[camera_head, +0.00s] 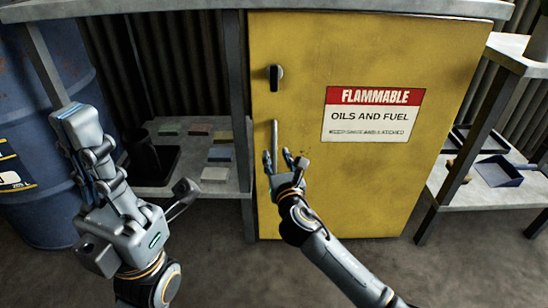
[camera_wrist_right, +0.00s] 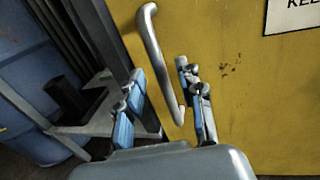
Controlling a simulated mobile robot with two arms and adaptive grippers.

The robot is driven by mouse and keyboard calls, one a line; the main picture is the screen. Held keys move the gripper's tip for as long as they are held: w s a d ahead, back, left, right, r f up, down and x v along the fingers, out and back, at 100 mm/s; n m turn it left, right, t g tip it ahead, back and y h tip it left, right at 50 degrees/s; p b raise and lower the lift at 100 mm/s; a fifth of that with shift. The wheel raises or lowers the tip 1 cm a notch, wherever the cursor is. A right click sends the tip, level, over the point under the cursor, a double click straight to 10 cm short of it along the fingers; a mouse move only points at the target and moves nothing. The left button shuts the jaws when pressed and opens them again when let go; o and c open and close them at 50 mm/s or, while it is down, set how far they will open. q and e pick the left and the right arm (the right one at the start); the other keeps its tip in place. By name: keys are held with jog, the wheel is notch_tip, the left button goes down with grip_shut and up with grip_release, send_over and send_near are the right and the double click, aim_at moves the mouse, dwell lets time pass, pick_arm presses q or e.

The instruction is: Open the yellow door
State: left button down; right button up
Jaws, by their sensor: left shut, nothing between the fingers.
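The yellow door (camera_head: 370,190) fronts a cabinet and looks shut. It carries a red and white "FLAMMABLE" sign (camera_head: 370,115), a dark latch knob (camera_head: 275,77) at its upper left and a metal bar handle (camera_head: 274,140) below the knob. My right gripper (camera_head: 283,160) is at the handle's lower end. In the right wrist view its fingers (camera_wrist_right: 163,98) are open, with the lower part of the handle (camera_wrist_right: 160,55) between them; I cannot tell whether they touch it. My left gripper (camera_head: 75,112) is shut and empty at the left, away from the door.
A blue drum (camera_head: 40,210) stands at the far left. A shelf (camera_head: 190,188) with coloured blocks and a dark container (camera_head: 143,155) is left of the cabinet. A bench with a dark dustpan (camera_head: 498,172) is at the right. The floor (camera_head: 430,270) before the door is clear.

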aim_at(275, 152)
jog(key=shift+w+a+b, duration=0.2)
jog(key=shift+w+b, duration=0.15)
jog(key=shift+w, duration=0.6)
jog(key=shift+w+a+b, duration=0.2)
jog(key=shift+w+b, duration=0.1)
jog(key=shift+w, duration=0.6)
grip_shut()
